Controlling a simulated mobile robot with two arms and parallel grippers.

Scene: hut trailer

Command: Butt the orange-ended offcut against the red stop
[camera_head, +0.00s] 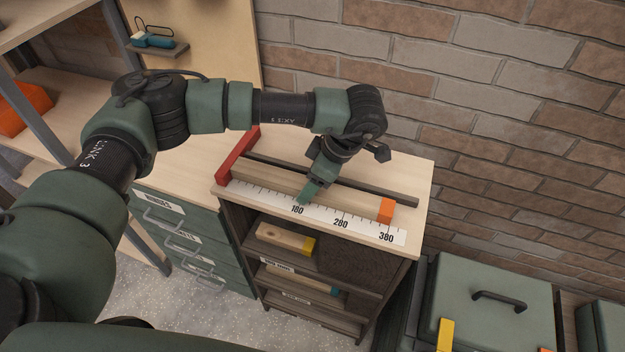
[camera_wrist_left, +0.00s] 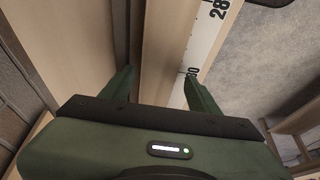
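The offcut is a long pale wooden bar (camera_head: 345,197) with an orange end (camera_head: 387,210), lying along the bench top behind the ruler strip. The red stop (camera_head: 238,158) stands at the bar's left end; whether the bar touches it is too small to tell. My left gripper (camera_head: 312,188) is down at the middle of the bar, near the 180 mark. In the left wrist view, my left gripper's fingers (camera_wrist_left: 161,74) are apart, one on each side of the bar (camera_wrist_left: 160,50); whether they press on it is unclear. My right gripper is out of view.
A dark rail (camera_head: 345,180) runs behind the bar. The white ruler strip (camera_head: 345,222) lies in front. Shelves below hold a yellow-ended offcut (camera_head: 285,238) and a blue-ended one (camera_head: 300,278). A brick wall (camera_head: 500,120) stands behind, a green case (camera_head: 490,285) at right.

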